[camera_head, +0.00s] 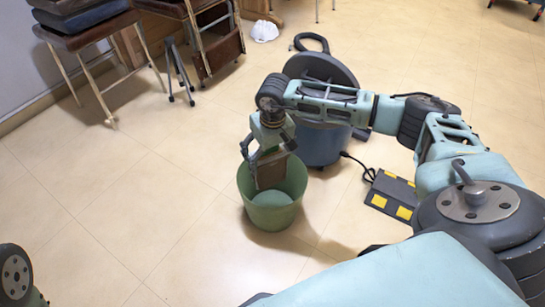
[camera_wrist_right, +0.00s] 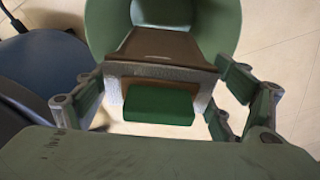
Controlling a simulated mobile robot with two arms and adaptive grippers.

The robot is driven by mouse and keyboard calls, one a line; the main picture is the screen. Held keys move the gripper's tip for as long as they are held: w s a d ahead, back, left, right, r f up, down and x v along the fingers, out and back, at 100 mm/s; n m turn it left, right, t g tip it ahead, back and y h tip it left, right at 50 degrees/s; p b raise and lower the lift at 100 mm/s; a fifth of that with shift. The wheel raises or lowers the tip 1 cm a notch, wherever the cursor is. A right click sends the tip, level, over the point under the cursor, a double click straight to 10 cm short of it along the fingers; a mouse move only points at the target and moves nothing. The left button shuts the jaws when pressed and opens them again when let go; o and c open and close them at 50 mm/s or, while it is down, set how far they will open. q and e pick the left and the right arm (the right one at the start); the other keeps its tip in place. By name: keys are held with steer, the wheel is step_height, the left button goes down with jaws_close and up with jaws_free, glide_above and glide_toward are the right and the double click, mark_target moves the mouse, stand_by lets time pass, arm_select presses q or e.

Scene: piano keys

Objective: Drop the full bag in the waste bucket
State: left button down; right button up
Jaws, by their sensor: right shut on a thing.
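The full bag (camera_head: 271,173) is brown, and my right gripper (camera_head: 267,156) is shut on it. The bag hangs at the mouth of the green waste bucket (camera_head: 269,217), its lower part inside the rim line in the head view. In the right wrist view the brown bag (camera_wrist_right: 168,43) has a pale grey collar and a green block (camera_wrist_right: 158,107) at its near end, between the fingers of my right gripper (camera_wrist_right: 160,84). The bucket (camera_wrist_right: 101,20) opens beyond it. Whether the bag touches the bucket is unclear. My left gripper is out of view.
A blue canister with a dark lid (camera_head: 320,146) stands right behind the bucket, close to my right forearm. A dark pedal box with yellow pads (camera_head: 391,194) lies to the right. Chairs (camera_head: 85,38) stand at the back left. The floor left of the bucket is clear.

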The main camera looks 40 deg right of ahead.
steer(key=o, duration=1.5)
steer(key=shift+c, duration=0.2)
step_height(320, 180, up, 12)
steer(key=s, duration=0.1)
steer(key=shift+s, duration=0.25)
steer(key=shift+a+f, duration=0.1)
steer(key=shift+a, duration=0.05)
